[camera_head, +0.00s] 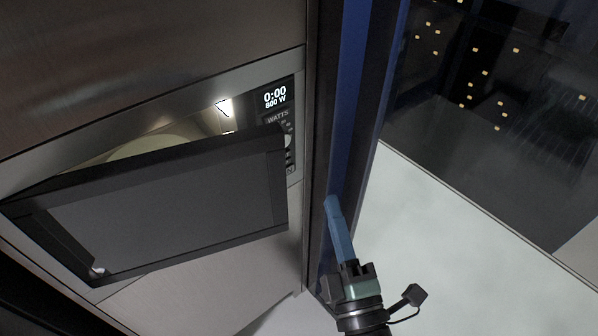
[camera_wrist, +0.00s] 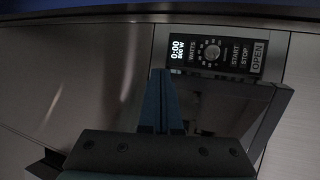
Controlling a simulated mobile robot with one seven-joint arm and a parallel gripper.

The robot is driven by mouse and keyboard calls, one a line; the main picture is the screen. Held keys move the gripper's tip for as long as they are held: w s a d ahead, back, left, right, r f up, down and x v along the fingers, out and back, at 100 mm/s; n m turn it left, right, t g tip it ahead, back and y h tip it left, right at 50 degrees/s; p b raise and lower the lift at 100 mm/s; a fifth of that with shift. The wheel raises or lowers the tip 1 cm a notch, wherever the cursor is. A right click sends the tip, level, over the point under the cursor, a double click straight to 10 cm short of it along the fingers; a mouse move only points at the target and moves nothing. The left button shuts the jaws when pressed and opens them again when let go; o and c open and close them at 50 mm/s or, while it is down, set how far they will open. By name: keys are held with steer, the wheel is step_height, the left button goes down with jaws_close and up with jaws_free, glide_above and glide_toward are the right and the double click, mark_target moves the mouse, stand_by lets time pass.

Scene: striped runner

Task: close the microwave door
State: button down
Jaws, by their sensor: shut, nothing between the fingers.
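The microwave (camera_head: 280,78) is built into a steel cabinet front at the left of the head view. Its dark framed door (camera_head: 170,200) stands partly open, with the lit interior and a pale plate (camera_head: 150,146) showing above the door's top edge. My gripper (camera_head: 333,205) has blue fingers, held together and empty, to the right of the door's right edge and apart from it in the picture. In the wrist view the fingers (camera_wrist: 161,75) point toward the control panel (camera_wrist: 215,53), with the dark door (camera_wrist: 228,108) beside them at right. Contact cannot be told.
A dark blue upright panel (camera_head: 348,90) stands right of the microwave, behind my gripper. A pale surface (camera_head: 430,250) lies open at right, below a dark glossy area with small lights (camera_head: 490,70). Steel cabinet fronts (camera_head: 150,40) surround the microwave.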

steer(key=s+a+f+n+g+y+p, duration=0.1)
steer(key=s+a+f+n+g+y, duration=0.2)
steer(key=f, duration=0.7)
steer(key=g+h+p, duration=0.1)
steer(key=p, duration=0.1)
glide_toward(281, 197)
steer(key=x, duration=0.6)
steer(key=shift+w+a+f, duration=0.1)
steer(key=shift+w, duration=0.3)
steer(key=w+a+n+g+y+b, duration=0.1)
steer(key=w+a+b, duration=0.4)
steer(key=w, duration=0.7)
steer(key=n+y+b, duration=0.1)
steer(key=y, duration=0.1)
steer(key=shift+w+g+y, duration=0.3)
steer(key=shift+w, duration=0.05)
steer(key=shift+s, duration=0.1)
